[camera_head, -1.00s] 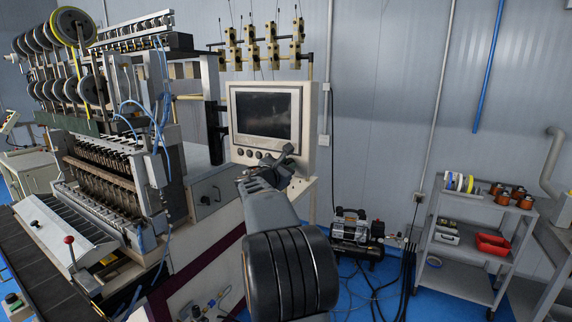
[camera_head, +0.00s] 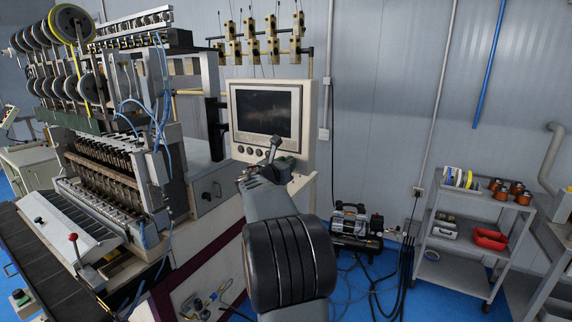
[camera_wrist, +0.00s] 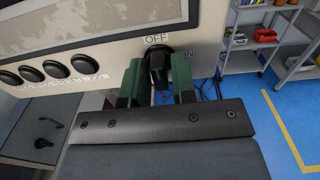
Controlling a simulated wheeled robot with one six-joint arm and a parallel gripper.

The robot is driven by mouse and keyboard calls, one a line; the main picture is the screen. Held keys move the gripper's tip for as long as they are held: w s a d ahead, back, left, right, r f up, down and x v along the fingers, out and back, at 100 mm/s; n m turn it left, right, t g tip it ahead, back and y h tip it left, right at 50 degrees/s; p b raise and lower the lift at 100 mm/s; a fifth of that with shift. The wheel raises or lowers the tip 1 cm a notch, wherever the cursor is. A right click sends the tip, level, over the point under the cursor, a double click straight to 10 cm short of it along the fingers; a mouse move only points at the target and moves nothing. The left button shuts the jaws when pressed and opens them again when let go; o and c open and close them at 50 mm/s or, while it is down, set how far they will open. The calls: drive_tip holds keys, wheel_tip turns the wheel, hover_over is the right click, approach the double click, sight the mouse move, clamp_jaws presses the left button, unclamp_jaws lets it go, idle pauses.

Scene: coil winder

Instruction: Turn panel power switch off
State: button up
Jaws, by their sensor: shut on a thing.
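The control panel (camera_head: 297,95) is a cream box with a dark screen, standing at the right end of the coil winder. In the wrist view, the black rotary power switch (camera_wrist: 157,62) sits on the panel's lower edge, below the OFF label and left of a partly covered ON label. My gripper (camera_wrist: 158,84) has its green fingers on both sides of the switch knob and is shut on it. The knob looks about upright.
Several black round buttons (camera_wrist: 57,69) line the panel left of the switch. The coil winder (camera_head: 110,170) fills the left. A grey cart (camera_head: 470,225) with spools and a red bin stands right, and a compressor (camera_head: 355,228) is on the floor.

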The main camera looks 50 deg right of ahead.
drive_tip(key=o, duration=0.7)
drive_tip(key=b+v, duration=0.3)
drive_tip(key=v, duration=1)
drive_tip(key=shift+a+f, duration=0.1)
drive_tip(key=shift+a, duration=0.3)
